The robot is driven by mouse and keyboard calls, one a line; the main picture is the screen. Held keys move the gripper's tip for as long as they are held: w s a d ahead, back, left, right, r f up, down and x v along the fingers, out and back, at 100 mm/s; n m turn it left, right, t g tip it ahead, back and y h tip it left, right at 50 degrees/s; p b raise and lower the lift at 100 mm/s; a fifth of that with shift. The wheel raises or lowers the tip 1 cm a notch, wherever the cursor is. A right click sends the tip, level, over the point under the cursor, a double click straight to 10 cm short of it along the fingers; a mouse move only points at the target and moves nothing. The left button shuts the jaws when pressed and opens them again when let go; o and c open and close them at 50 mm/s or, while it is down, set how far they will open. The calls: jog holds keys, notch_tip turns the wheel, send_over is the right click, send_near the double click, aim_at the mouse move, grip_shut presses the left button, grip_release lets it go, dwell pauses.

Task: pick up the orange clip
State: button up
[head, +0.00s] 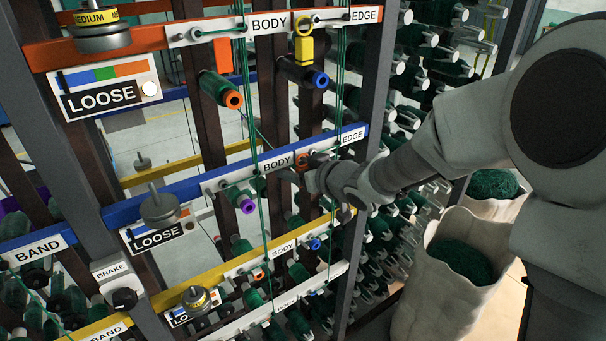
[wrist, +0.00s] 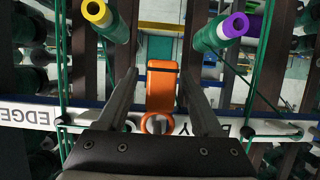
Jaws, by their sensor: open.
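The orange clip (wrist: 162,88) hangs at the rail in the wrist view, its ring low in the picture and its flat body above. It is between the BODY and EDGE labels. My gripper (wrist: 159,74) is open, with one finger on each side of the clip and a gap showing at both sides. In the head view my gripper (head: 314,178) is at the blue middle rail, and a small orange part (head: 303,159) shows beside it, mostly hidden by the gripper.
Spools with a yellow end (wrist: 93,8) and a purple end (wrist: 238,25) stick out near the fingers. Green threads (wrist: 264,75) run past them. A yellow clip (head: 304,47) and another orange piece (head: 223,56) hang on the upper rail. White sacks (head: 440,280) stand at right.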

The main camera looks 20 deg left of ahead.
grip_shut()
dwell(0.3)
jog(key=shift+a+r, duration=0.1)
jog(key=shift+r, duration=0.25)
